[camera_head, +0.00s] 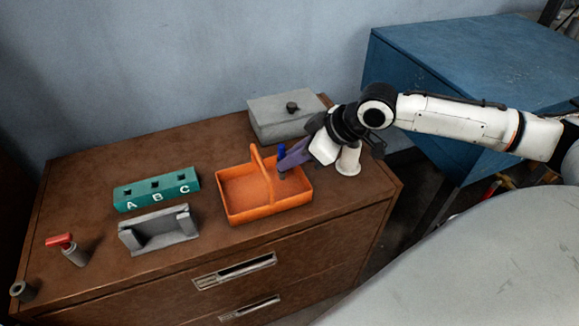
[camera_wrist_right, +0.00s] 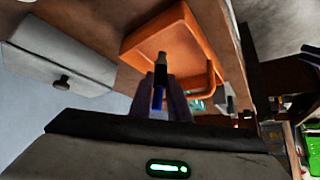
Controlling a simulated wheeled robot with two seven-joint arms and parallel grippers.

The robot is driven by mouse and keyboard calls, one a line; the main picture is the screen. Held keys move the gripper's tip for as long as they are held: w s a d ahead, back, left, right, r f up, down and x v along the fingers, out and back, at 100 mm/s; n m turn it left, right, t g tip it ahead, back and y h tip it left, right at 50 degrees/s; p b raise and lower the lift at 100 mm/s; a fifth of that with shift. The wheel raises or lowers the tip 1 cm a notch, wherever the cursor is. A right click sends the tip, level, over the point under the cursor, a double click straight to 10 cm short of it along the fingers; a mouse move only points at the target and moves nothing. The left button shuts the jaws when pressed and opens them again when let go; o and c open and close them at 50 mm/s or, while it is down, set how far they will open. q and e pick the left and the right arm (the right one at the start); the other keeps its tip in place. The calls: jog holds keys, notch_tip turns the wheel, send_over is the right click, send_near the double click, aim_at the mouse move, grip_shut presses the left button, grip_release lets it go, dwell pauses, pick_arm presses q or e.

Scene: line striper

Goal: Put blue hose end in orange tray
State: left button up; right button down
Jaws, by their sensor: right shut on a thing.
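The orange tray (camera_head: 240,212) with its arched handle stands on the brown cabinet top; it also shows in the right wrist view (camera_wrist_right: 165,32). My right gripper (camera_head: 288,163) reaches in from the right and is over the right part of the tray, beside the handle. It is shut on the blue hose end (camera_head: 282,152). In the right wrist view the blue hose end (camera_wrist_right: 158,97), with a dark and metallic tip, is between the fingers and points toward the tray. I cannot tell whether it touches the tray. My left gripper is not in view.
A grey lidded box (camera_head: 285,120) stands behind the tray. A green block marked A, B, C (camera_head: 157,190) and a grey cradle (camera_head: 159,231) are to the left. A red-handled part (camera_head: 66,246) stands at far left. A white cylindrical object (camera_head: 348,160) is right of the tray.

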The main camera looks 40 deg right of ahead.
notch_tip(320, 180, down, 2)
jog(key=shift+f, duration=0.25)
jog(key=c, duration=1.7)
grip_release()
jog(key=shift+f, duration=0.1)
jog(key=shift+o, duration=0.2)
jog(key=p+v, duration=0.2)
jog(key=v, duration=1)
